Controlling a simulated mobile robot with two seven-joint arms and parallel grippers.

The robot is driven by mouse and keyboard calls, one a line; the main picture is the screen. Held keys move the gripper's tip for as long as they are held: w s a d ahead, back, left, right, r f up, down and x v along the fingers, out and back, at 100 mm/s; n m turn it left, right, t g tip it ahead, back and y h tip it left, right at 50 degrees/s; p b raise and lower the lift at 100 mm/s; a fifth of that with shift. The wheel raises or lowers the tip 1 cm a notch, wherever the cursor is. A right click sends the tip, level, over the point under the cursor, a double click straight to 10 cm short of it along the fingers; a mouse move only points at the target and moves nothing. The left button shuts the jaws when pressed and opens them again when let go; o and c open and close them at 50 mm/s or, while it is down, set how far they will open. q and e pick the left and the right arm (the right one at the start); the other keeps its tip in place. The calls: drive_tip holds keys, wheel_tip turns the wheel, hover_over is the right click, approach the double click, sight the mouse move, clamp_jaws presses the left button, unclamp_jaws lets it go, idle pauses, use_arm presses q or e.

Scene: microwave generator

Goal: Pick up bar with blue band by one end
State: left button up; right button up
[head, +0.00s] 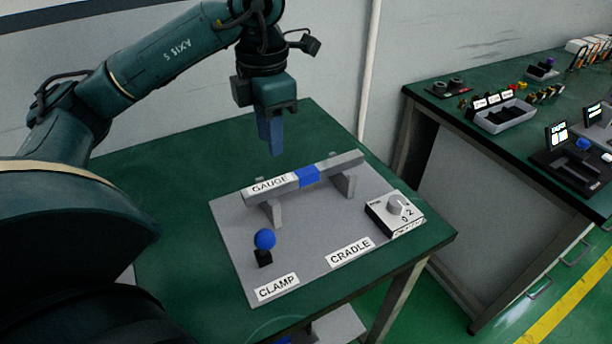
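The grey bar (335,166) with a blue band (308,176) around its middle lies across two upright supports on a grey plate. A "GAUGE" label is on its left part. My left gripper (271,136) points down above and behind the bar, a little left of the blue band, and does not touch it. Its fingers show side-on as one blue-grey shape, so I cannot tell whether they are open or shut. Nothing shows between or below them. My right gripper is not in view.
On the plate (226,222) stand a blue-knobbed clamp lever (265,240) and a white dial box (395,215). The green table (190,180) is clear left of the plate. A second table (450,109) with a tray and devices stands right, beyond a gap.

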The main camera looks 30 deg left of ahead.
use_arm(q)
drive_tip(key=b, duration=0.1)
hover_over(275, 183)
wheel_tip(275, 183, down, 5)
drive_tip(key=shift+w+a+r, duration=0.1)
drive_tip(key=shift+a+r, duration=0.05)
drive_tip(key=shift+f+b, duration=0.3)
drive_tip(key=shift+f, duration=2.3)
clamp_jaws()
